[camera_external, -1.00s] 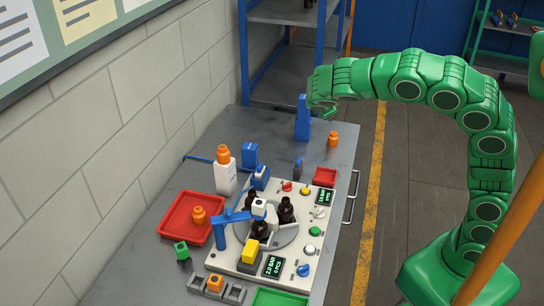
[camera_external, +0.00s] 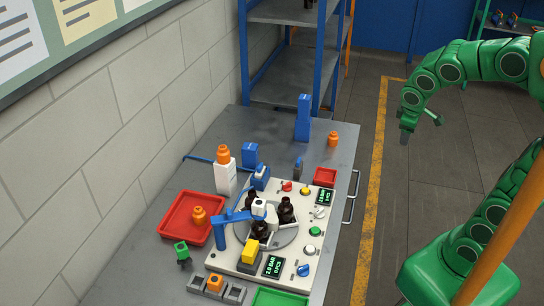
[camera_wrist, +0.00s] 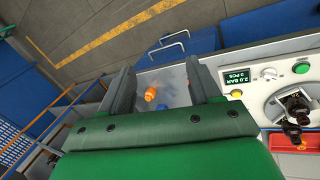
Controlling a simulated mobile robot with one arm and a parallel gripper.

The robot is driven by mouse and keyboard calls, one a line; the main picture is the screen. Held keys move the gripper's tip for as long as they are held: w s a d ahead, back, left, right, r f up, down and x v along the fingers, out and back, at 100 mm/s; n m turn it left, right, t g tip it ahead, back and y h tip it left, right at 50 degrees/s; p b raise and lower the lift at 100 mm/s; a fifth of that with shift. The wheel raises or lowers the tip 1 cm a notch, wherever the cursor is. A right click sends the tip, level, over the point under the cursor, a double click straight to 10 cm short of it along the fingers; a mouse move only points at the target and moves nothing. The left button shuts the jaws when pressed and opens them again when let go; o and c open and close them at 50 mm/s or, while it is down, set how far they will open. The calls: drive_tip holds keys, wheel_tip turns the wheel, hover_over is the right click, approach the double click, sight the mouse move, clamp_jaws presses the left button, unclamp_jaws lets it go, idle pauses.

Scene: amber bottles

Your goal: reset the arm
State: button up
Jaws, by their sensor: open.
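My gripper (camera_external: 421,122) is open and empty, above the floor to the right of the grey table (camera_external: 222,137). It points downward and is clear of every object. In the wrist view, my gripper's two dark fingers (camera_wrist: 160,88) are spread apart, with an orange bottle-like piece (camera_wrist: 150,94) and a blue object (camera_wrist: 161,108) seen far off between them. Amber bottles (camera_external: 286,209) stand in the round fixture of the white panel (camera_external: 308,262); one also shows in the wrist view (camera_wrist: 296,106).
A tall blue block (camera_external: 302,119) and an orange piece (camera_external: 333,139) stand at the table's far end. A red tray (camera_external: 173,222) lies at left. Shelves (camera_external: 285,65) rise behind. An orange pole (camera_external: 500,245) crosses the front right. The floor beside the table is open.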

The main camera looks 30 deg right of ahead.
drive_tip(key=s+f+m+g+y, duration=0.3)
drive_tip(key=s+m, duration=0.2)
drive_tip(key=s, duration=1.3)
drive_tip(key=shift+d+f+m+g, duration=0.3)
drive_tip(key=shift+d+f+g, duration=0.1)
